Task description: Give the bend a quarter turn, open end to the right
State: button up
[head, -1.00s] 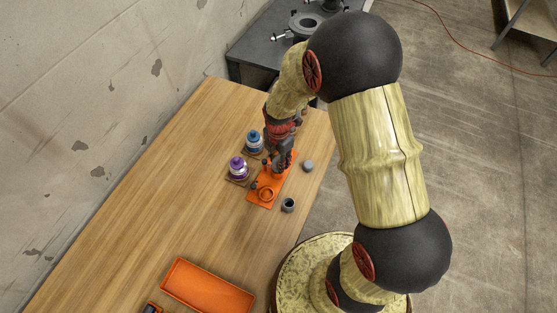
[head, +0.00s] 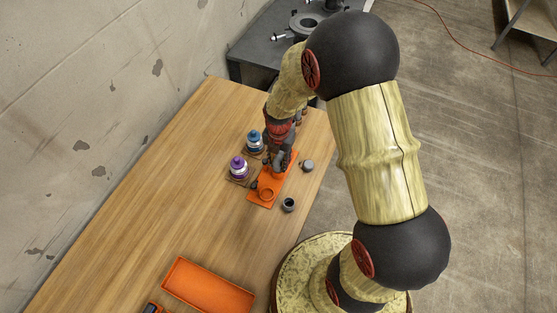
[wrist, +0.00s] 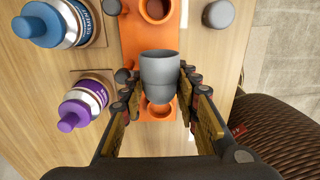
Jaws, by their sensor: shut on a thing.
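The grey bend (wrist: 159,72) sits between the fingers of my gripper (wrist: 161,103) in the wrist view. Its wide rim points to the top of that picture and its rounded end points down. My gripper is shut on it. In the head view the gripper (head: 281,161) is over the far part of the orange plate (head: 263,203). The plate has round orange sockets, and one shows below the bend in the wrist view (wrist: 158,110). I cannot tell whether the bend touches the plate.
A blue-capped bottle (head: 254,141) and a purple-capped bottle (head: 238,168) stand close on the left. Grey pieces stand to the right (head: 308,165) and front right (head: 289,204) of the plate. An orange tray (head: 208,287) is at the near edge. The left tabletop is clear.

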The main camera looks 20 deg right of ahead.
jog(key=shift+s+f, duration=0.25)
jog(key=shift+s, duration=0.1)
jog(key=o, duration=0.7)
jog(key=shift+c, duration=0.2)
jog(key=o, duration=0.5)
jog(key=shift+w+r, duration=0.15)
jog(key=shift+w, duration=0.1)
jog(key=shift+o, duration=0.8)
jog(key=shift+r, duration=0.1)
jog(key=shift+r+p, duration=2.7)
jog(key=shift+r, duration=1)
